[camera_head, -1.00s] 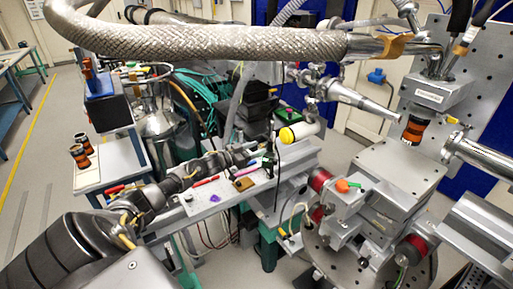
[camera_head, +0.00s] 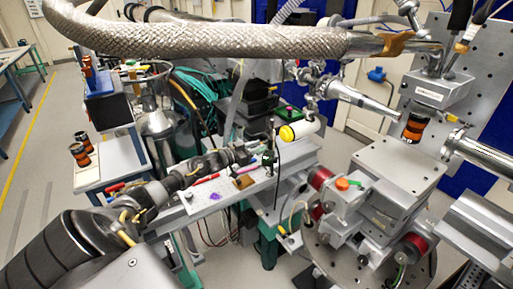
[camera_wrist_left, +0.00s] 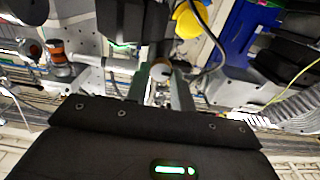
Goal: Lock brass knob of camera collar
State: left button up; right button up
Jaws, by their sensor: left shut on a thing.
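A pale cylindrical camera with a yellow end cap (camera_head: 287,134) lies on its side above the perforated plate. The yellow cap also shows at the top of the left wrist view (camera_wrist_left: 188,18). My left gripper (camera_head: 260,151) is low beside the camera, at its left. In the left wrist view its two fingers (camera_wrist_left: 161,82) are shut on a small round knob (camera_wrist_left: 161,69), pale with a brownish edge. The collar around it is mostly hidden by the fingers and dark parts. I cannot tell how far the knob is turned. My right gripper is not in view.
The perforated plate (camera_head: 222,198) holds red and black pens and a small brown block (camera_head: 244,182). A thin black cable hangs before the camera. A braided hose (camera_head: 200,40) crosses overhead. A metal stage (camera_head: 395,165) stands to the right. Floor at far left is clear.

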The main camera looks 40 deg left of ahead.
pick_arm(q)
jog(key=m+b, duration=0.4)
jog(key=m, duration=0.2)
jog(key=m+b, duration=0.5)
jog(key=m, duration=0.1)
jog(key=m+b, duration=0.5)
jog(key=m, duration=0.1)
jog(key=shift+s+d+f, duration=0.1)
jog(key=shift+d+f, duration=0.1)
jog(key=shift+f, duration=0.05)
dwell(0.5)
jog(key=o, duration=1)
